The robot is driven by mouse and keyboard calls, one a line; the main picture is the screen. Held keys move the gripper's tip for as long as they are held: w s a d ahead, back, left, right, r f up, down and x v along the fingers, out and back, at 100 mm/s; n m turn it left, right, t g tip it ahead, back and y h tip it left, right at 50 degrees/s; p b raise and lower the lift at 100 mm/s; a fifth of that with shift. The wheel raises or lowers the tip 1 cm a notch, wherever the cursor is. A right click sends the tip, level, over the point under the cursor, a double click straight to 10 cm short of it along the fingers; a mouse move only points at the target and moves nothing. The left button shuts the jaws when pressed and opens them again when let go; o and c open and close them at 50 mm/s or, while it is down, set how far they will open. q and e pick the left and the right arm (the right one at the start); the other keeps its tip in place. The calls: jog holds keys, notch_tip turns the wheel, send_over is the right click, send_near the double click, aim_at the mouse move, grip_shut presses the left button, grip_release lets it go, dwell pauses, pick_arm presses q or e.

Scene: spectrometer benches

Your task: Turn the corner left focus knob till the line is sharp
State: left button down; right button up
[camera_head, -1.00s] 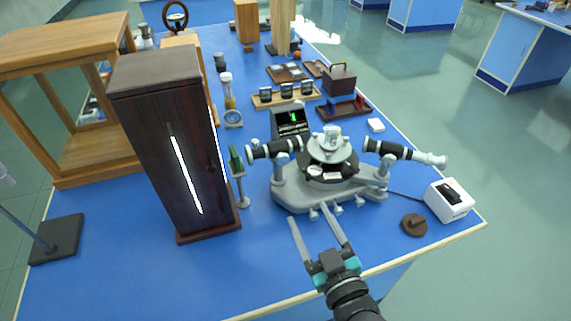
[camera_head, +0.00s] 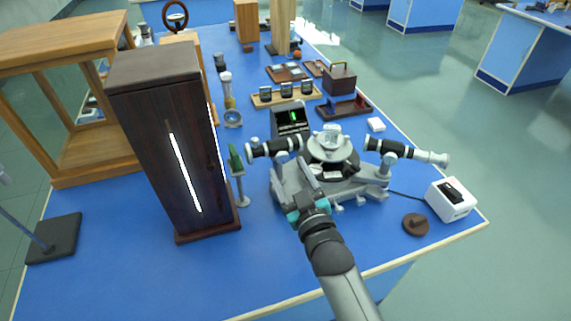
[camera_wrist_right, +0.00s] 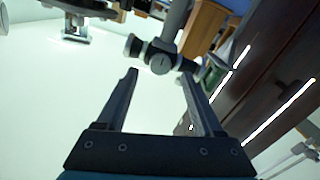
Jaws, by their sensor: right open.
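The grey spectrometer (camera_head: 375,190) stands on the blue bench, with a dark-and-silver tube on each side. The left tube (camera_head: 284,144) carries a pale ring at its outer end. In the right wrist view a round grey knob (camera_wrist_right: 160,64) sits on a tube, just beyond the fingertips. My right gripper (camera_head: 291,162) is open over the spectrometer's left part, close to the left tube. In the right wrist view its fingers (camera_wrist_right: 158,74) are apart with nothing between them. A small screen (camera_head: 291,118) behind the tube shows a green mark; its sharpness is too small to tell. My left gripper is out of view.
A tall dark cabinet (camera_head: 160,150) with a bright slit stands left of the spectrometer. A green piece on a stand (camera_head: 239,175) is between them. A white box (camera_head: 450,200) and a brown disc (camera_head: 416,224) lie at right. The bench front is clear.

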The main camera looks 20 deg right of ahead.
aim_at(283, 159)
jog(key=shift+w, duration=1.5)
jog(key=shift+c, duration=0.3)
grip_shut()
